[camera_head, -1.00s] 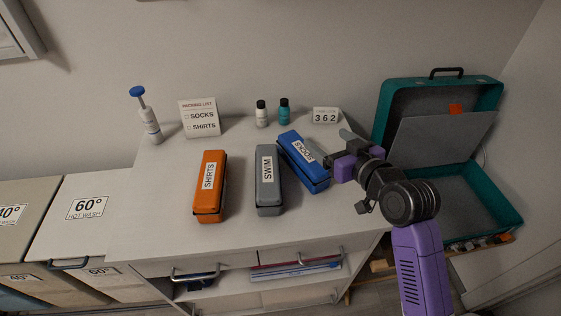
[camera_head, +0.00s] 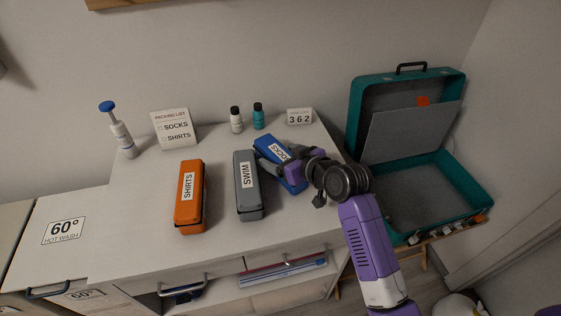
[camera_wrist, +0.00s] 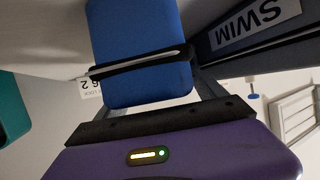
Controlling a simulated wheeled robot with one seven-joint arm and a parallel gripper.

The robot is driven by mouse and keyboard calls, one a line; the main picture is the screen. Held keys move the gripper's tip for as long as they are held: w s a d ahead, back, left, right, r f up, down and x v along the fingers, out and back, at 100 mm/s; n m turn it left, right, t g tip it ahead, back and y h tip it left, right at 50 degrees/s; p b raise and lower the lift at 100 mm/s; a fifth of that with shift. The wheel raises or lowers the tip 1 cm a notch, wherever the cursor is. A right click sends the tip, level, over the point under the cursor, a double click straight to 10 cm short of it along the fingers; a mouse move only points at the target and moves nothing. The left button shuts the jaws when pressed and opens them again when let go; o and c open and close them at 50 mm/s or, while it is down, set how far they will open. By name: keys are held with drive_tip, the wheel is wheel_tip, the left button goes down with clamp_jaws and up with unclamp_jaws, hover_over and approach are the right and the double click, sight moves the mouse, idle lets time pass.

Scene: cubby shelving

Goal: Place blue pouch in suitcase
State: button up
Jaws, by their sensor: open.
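The blue pouch (camera_head: 268,144), labelled SOCKS, lies on the white countertop to the right of the grey SWIM pouch. My gripper (camera_head: 279,162) is open and low over the blue pouch, its fingers reaching about it and hiding part of it. In the wrist view the blue pouch (camera_wrist: 138,30) sits close ahead of the purple palm, with a dark finger crossing in front of it. I cannot tell whether the fingers touch it. The teal suitcase (camera_head: 483,193) stands open at the right, its lid raised; its grey base looks empty.
The grey SWIM pouch (camera_head: 248,190) is close to my gripper's left side. An orange SHIRTS pouch (camera_head: 189,205) lies farther left. Two small bottles (camera_head: 258,117), a number block (camera_head: 299,117), a packing list card (camera_head: 174,130) and a pump bottle (camera_head: 121,138) stand along the back.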

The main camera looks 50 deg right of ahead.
sight(281, 153)
drive_tip(key=shift+c, duration=0.4)
clamp_jaws()
drive_tip(key=shift+r, duration=0.1)
wheel_tip(281, 153, up, 20)
drive_tip(key=p, duration=0.1)
idle(0.4)
